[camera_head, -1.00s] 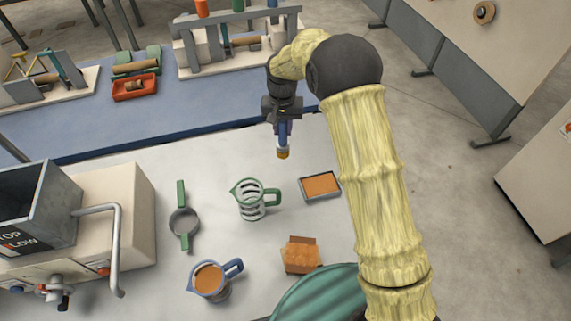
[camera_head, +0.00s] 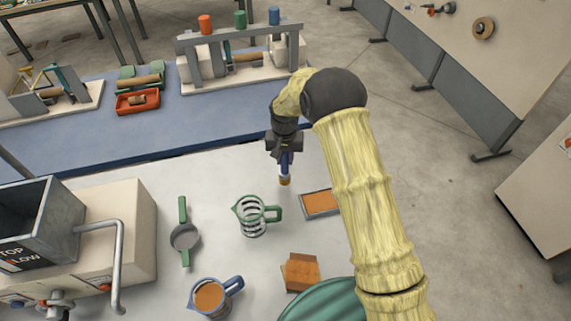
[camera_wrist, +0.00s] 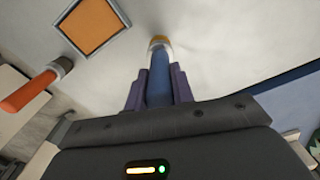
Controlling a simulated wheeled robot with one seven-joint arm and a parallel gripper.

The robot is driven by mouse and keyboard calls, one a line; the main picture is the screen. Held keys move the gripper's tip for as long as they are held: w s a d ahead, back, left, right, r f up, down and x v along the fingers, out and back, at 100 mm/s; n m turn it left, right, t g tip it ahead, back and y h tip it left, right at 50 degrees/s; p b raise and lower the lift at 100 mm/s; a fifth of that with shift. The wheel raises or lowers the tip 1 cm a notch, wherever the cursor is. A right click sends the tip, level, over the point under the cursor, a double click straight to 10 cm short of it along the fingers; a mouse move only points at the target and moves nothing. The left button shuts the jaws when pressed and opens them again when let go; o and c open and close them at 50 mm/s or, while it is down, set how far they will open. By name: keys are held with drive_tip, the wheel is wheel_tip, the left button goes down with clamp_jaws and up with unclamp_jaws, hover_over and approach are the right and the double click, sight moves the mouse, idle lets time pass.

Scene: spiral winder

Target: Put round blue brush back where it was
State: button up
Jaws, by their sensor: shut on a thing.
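A round brush with a blue handle and a tan-orange tip (camera_head: 285,181) is in my gripper (camera_head: 285,158). The wrist view also shows the brush (camera_wrist: 159,78), with its handle between the two purple-grey fingers of my gripper (camera_wrist: 158,92). The tip points down over the white table, above and left of the orange-filled tray (camera_head: 318,203). I cannot tell whether the tip touches the table. In the wrist view the tray (camera_wrist: 91,24) is at the upper left. Another brush-like thing with an orange handle (camera_wrist: 30,92) is at the left there.
A green jug (camera_head: 253,215), a green-handled pan (camera_head: 184,236), a blue-handled jug (camera_head: 212,296) and an orange block (camera_head: 300,272) stand on the white table (camera_head: 215,180). A rack (camera_head: 240,37) with coloured cylinders is on the blue table behind.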

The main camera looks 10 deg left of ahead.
sight(285, 165)
drive_tip(key=shift+f+p, duration=0.6)
drive_tip(key=shift+f, duration=1.3)
drive_tip(key=shift+s, duration=0.1)
drive_tip(key=o, duration=1)
drive_tip(key=shift+f, duration=0.1)
